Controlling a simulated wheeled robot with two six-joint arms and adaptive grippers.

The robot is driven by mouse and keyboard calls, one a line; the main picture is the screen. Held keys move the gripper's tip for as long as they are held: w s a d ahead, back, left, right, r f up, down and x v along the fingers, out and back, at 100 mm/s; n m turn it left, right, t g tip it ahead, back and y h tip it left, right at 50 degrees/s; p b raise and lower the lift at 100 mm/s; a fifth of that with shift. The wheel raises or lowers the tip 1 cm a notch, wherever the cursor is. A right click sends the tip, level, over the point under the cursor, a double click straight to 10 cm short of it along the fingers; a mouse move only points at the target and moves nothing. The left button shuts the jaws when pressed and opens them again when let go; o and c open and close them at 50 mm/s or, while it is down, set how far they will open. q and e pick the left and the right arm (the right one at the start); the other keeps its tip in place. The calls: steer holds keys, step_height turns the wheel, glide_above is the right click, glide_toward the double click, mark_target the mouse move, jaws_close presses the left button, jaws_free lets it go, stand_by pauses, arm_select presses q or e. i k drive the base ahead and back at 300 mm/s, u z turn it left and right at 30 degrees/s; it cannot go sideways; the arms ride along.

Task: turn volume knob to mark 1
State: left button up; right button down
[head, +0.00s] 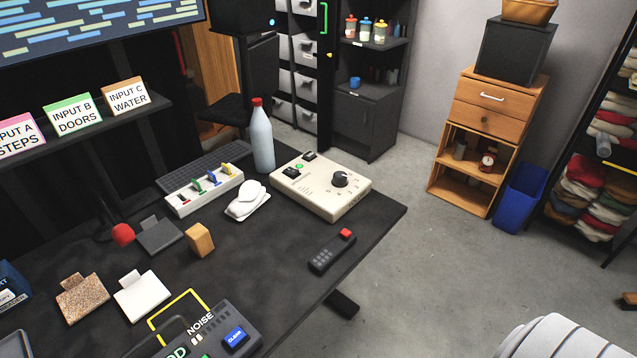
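A beige control box (322,200) sits near the far right part of the dark desk in the head view. A round black knob (340,179) is on its top face, toward the right. Small dark marks surround the knob, too small to read, and I cannot tell which one it points to. The box also carries a green light or button (299,166) and two black switches, one at the left (291,171) and one at the back (309,155). Neither of my grippers shows in the head view, and nothing touches the knob.
A white bottle with a red cap (262,138), a white mouse-like object (247,200) and a slider panel (204,190) stand left of the box. A dark remote with a red button (331,252) lies in front. The desk's right edge is close to the box.

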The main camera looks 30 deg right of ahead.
mark_target(340, 178)
steer(key=z, duration=2.75)
steer(key=i, duration=2.3)
steer(key=u, duration=2.1)
steer(key=i, duration=0.1)
steer(key=u, duration=0.8)
